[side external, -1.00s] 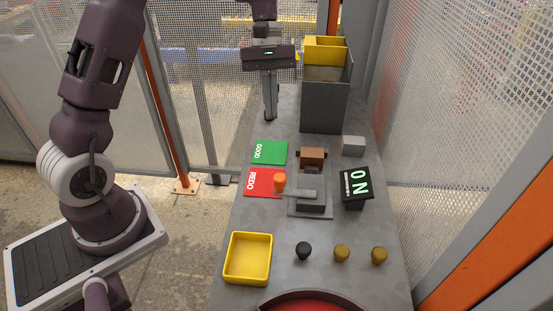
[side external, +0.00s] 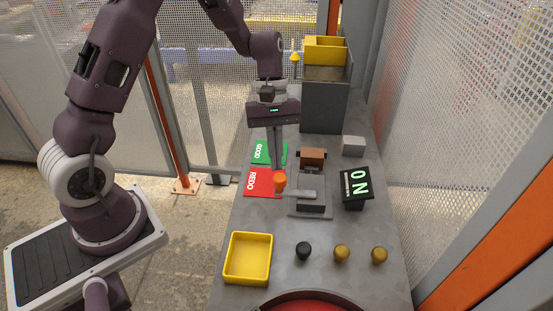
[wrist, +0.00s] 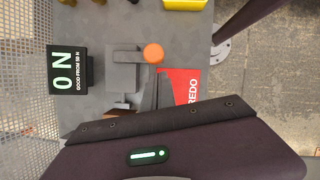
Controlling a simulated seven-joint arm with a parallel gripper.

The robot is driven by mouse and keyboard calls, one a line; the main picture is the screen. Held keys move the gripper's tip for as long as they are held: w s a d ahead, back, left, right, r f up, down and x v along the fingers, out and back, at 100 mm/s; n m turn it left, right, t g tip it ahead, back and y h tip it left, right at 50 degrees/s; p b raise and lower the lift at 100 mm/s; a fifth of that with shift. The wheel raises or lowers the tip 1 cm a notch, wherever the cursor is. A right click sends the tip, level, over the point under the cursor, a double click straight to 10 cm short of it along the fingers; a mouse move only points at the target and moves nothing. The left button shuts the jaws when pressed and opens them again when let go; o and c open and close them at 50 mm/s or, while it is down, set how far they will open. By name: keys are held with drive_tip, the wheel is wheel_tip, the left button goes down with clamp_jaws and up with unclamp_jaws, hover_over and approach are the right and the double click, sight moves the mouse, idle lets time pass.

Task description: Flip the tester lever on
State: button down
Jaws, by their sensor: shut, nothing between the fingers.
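The tester (side external: 311,208) is a grey block on a plate with a brown block (side external: 312,158) behind it. Its lever (side external: 301,193) points left and ends in an orange knob (side external: 280,180), which also shows in the wrist view (wrist: 153,53). A black display (side external: 356,187) beside it reads "0 N" in green; the wrist view (wrist: 67,70) adds small text, "GOOD FROM 50 N". My gripper (side external: 278,168) points down, shut and empty, just behind the knob. In the wrist view the fingers (wrist: 150,98) are close to the knob; I cannot tell whether they touch it.
A green GOOD pad (side external: 262,152) and a red REDO pad (side external: 259,183) lie left of the tester. A yellow tray (side external: 232,258) and three knobs (side external: 341,253) are in front. A grey bin (side external: 325,108) stands behind; a light block (side external: 353,146) sits right.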

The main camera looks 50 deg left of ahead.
drive_tip(key=shift+s+d, duration=0.25)
drive_tip(key=shift+d, duration=0.15)
drive_tip(key=shift+s, duration=0.15)
drive_tip(key=s+d+n+t, duration=0.1)
drive_tip(key=s+d+n, duration=0.3)
drive_tip(key=d, duration=0.4)
drive_tip(key=shift+s+n+t+h, duration=0.3)
drive_tip(key=shift+s, duration=0.45)
drive_tip(key=shift+d, duration=0.15)
idle(0.4)
